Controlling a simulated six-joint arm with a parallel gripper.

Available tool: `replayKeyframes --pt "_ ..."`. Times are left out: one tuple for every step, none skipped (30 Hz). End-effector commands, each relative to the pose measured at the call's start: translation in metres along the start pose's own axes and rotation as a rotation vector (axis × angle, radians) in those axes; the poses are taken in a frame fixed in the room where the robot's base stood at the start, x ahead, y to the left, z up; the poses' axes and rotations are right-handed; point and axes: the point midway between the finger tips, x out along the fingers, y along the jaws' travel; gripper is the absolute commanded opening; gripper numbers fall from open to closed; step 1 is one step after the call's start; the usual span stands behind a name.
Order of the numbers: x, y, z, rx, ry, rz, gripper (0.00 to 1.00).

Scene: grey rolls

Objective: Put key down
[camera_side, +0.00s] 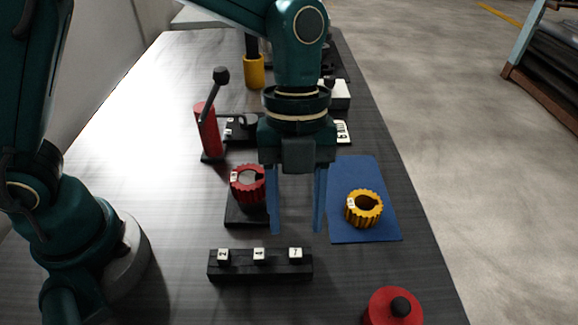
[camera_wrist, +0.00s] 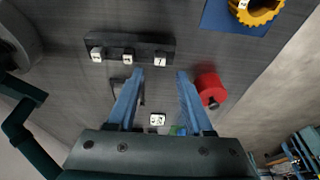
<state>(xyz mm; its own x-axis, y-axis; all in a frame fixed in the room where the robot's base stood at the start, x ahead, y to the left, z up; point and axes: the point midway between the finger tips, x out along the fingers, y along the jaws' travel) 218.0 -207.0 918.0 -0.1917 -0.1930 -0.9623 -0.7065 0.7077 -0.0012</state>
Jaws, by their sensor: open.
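My gripper (camera_side: 296,230) is open and empty, its two blue fingers pointing down above the table behind the black rack. In the wrist view my gripper (camera_wrist: 160,73) also shows an empty gap between the fingertips. The black rack (camera_side: 260,271) carries three white marked key blocks, one of them the middle key (camera_side: 260,254). The rack also shows in the wrist view (camera_wrist: 150,41). Another white block (camera_wrist: 157,119) with dark marks shows between the fingers in the wrist view. Whether it is a key, I cannot tell.
A yellow toothed ring (camera_side: 363,209) sits on a blue mat (camera_side: 350,170) to the right. A red toothed ring (camera_side: 247,184) rests on a dark base to the left. A red lever post (camera_side: 207,130) stands behind. A red knobbed cylinder (camera_side: 393,308) is front right.

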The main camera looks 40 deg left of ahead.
Motion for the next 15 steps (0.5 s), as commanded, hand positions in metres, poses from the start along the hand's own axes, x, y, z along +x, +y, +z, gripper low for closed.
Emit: replayKeyframes --pt "-0.013 -0.001 0.001 0.0 -0.004 -0.009 0.51" --pt "-0.019 -0.001 0.001 0.0 -0.003 -0.008 0.51" --pt "-0.027 -0.001 0.001 0.0 -0.003 -0.007 0.51" --pt "-0.033 -0.001 0.001 0.0 -0.003 -0.006 0.51" --pt "-0.039 -0.001 0.001 0.0 -0.004 -0.006 0.51" --pt "-0.045 -0.001 0.001 -0.001 -0.003 -0.005 0.51" --pt "-0.048 -0.001 0.001 -0.001 -0.002 -0.003 0.51" --pt "-0.052 -0.001 0.001 -0.001 -0.002 -0.004 0.51" --pt "-0.056 -0.001 0.001 -0.001 -0.001 -0.003 0.51" --pt "-0.059 -0.001 0.001 -0.001 -0.001 -0.002 0.51" --pt "-0.061 0.0 0.0 -0.001 -0.001 -0.002 0.51" --pt "-0.064 0.0 0.0 0.0 -0.001 -0.002 0.51" --pt "-0.065 0.0 0.0 -0.001 0.0 0.0 0.51" --pt "-0.066 0.001 0.0 -0.004 -0.001 -0.001 0.51" --pt "-0.069 0.002 0.001 -0.019 -0.004 -0.005 0.51"
